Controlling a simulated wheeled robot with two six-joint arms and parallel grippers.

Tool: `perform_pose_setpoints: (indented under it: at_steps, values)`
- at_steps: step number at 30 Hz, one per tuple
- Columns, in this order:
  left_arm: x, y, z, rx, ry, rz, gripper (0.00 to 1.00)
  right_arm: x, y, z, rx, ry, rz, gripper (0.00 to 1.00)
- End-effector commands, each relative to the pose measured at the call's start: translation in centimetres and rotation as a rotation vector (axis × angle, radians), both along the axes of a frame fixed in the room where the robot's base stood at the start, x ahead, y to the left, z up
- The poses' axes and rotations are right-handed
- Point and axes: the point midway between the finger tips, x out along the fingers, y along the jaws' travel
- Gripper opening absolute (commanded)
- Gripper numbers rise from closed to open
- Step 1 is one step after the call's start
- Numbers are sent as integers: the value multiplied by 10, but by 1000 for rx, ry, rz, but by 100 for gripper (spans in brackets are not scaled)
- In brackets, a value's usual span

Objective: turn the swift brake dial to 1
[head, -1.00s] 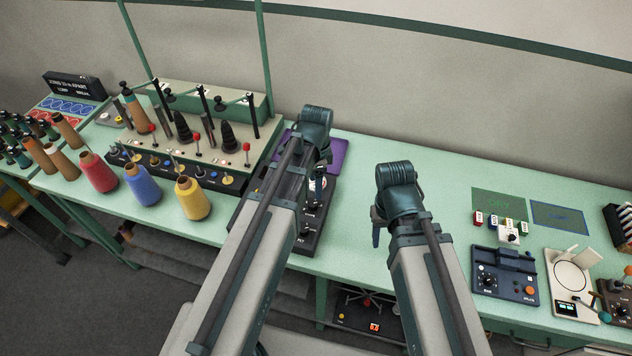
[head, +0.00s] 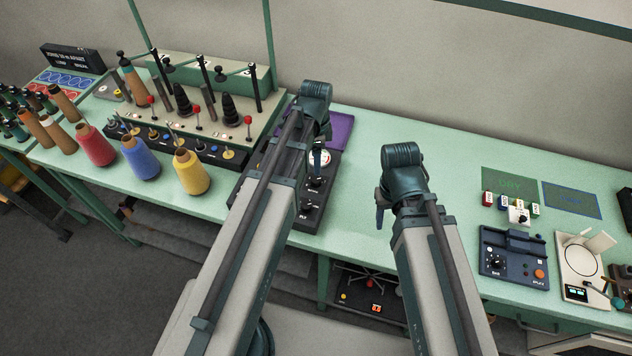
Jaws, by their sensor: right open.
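My right gripper (head: 381,214) hangs over the middle of the bench, fingers down and mostly hidden behind its wrist; it holds nothing that I can see. Under the bench, between my arms, a dark unit (head: 357,302) carries a yellow button, a red lit display and thin reddish arms, possibly the swift. I cannot make out which dial is the swift brake dial, or its setting.
Yarn cones, including a yellow one (head: 190,172), stand along the left front of the bench (head: 440,165). A navy box (head: 513,262) with a dial and a white scale (head: 578,262) stand at right. The back middle is clear.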

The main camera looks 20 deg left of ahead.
Motion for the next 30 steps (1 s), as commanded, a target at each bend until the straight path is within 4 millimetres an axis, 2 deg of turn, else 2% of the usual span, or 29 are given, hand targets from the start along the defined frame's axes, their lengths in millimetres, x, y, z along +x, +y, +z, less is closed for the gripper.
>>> perform_pose_setpoints:
  at_steps: [1, 15, 20, 29, 30]
  values:
    - [0, 0, -15, 0, 0, 0, 71, 0, 0, -15, 0, 0, 2, 50]
    - [0, 0, -76, 0, 0, 0, 71, 0, 0, -76, -1, 0, 1, 50]
    - [0, 0, -86, 0, 0, 0, 71, 0, 0, -86, -1, 0, 0, 50]
    - [0, 0, -85, 0, 0, 0, 71, 0, 0, -85, -1, 0, 0, 50]
    - [0, 0, -85, 0, 0, 0, 65, 0, 0, -85, -1, 0, 0, 50]
